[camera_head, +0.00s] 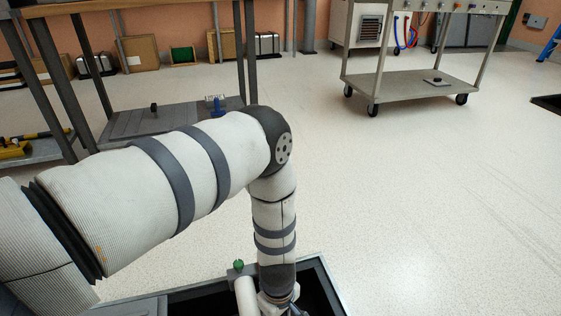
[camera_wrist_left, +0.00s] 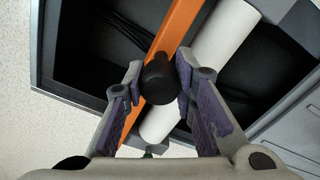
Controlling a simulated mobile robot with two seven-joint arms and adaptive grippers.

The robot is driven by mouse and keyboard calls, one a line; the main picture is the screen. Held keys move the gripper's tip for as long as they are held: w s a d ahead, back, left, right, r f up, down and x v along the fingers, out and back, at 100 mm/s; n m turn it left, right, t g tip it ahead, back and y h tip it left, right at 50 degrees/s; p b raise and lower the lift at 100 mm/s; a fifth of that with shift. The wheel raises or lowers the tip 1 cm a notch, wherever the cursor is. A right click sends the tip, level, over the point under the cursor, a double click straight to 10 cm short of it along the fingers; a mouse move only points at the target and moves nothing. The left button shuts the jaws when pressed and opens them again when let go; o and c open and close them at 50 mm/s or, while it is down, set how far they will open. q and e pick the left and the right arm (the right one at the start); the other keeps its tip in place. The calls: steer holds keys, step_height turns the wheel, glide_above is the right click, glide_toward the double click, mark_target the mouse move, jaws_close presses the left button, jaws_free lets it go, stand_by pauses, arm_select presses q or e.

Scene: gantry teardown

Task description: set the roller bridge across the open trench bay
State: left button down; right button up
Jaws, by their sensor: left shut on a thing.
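The roller bridge shows in the left wrist view as an orange bar (camera_wrist_left: 176,32) beside a white roller (camera_wrist_left: 222,38), with a black grip (camera_wrist_left: 158,84) between my fingers. My left gripper (camera_wrist_left: 158,78) is shut on that black grip. The bridge lies slantwise over the dark open trench bay (camera_wrist_left: 85,45). I cannot tell whether its ends touch the rim. In the head view, the white roller (camera_head: 246,296) shows beside my left wrist at the bottom edge, over the trench bay (camera_head: 318,285). My left gripper's fingers are mostly cut off there. My right gripper is not in view.
A green knob (camera_head: 238,265) sits near the trench's far rim. Black cables lie inside the bay in the wrist view. A workbench with a lower shelf (camera_head: 150,121) stands at back left, a wheeled cart (camera_head: 410,88) at back right. The floor right of the trench is clear.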

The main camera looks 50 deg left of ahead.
arm_select(q)
steer(key=shift+f, duration=0.25)
stand_by(0.6)
steer(key=c, duration=1.2)
jaws_free()
steer(key=shift+c, duration=0.2)
step_height(320, 180, up, 12)
steer(key=shift+s, duration=0.2)
